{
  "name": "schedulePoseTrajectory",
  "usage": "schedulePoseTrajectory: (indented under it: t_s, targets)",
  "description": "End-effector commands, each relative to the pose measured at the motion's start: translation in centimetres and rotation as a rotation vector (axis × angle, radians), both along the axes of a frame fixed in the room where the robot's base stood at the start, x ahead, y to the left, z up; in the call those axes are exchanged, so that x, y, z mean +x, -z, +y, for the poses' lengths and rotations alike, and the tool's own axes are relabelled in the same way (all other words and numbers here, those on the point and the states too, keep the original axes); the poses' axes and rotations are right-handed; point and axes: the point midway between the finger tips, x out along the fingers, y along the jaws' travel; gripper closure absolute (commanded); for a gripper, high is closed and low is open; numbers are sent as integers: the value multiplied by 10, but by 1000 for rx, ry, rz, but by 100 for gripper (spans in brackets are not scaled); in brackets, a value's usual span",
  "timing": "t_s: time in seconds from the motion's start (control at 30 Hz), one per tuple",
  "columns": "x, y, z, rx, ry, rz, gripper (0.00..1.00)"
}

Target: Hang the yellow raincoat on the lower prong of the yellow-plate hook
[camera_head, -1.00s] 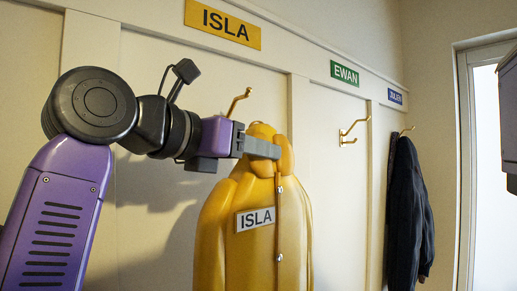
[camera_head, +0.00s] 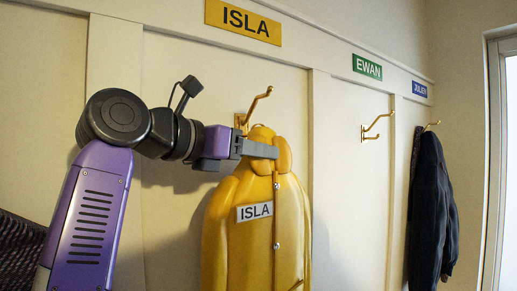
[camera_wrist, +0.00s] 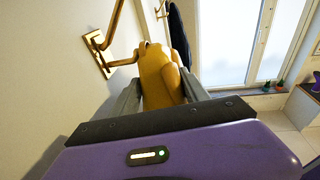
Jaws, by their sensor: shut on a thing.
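The yellow raincoat (camera_head: 257,240) with an ISLA label hangs upright from my gripper (camera_head: 262,149), which is shut on its upper part near the collar. In the wrist view the coat's top (camera_wrist: 160,75) sits between my two fingers. The gold hook (camera_head: 258,105) under the yellow ISLA plate (camera_head: 243,21) is just above and behind the coat's top. In the wrist view the hook's gold backplate (camera_wrist: 97,52) is left of the coat, and its lower prong (camera_wrist: 124,62) reaches toward the coat's top. I cannot tell whether coat and prong touch.
A free gold hook (camera_head: 375,127) is under the green EWAN plate (camera_head: 367,66). A dark coat (camera_head: 432,205) hangs on the hook under the blue plate (camera_head: 419,89). A dark woven thing (camera_head: 18,250) is at lower left. A bright glazed door (camera_wrist: 232,40) is beyond.

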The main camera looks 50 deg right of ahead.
Motion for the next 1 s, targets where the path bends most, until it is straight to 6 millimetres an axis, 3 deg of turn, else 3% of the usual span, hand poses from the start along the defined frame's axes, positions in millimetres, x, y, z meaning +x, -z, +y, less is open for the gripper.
schedulePoseTrajectory:
  t_s: [0.43,1.0]
  targets:
    - [23,6,-6,-2,-1,1,100]
    - [27,12,-8,-1,-1,-1,100]
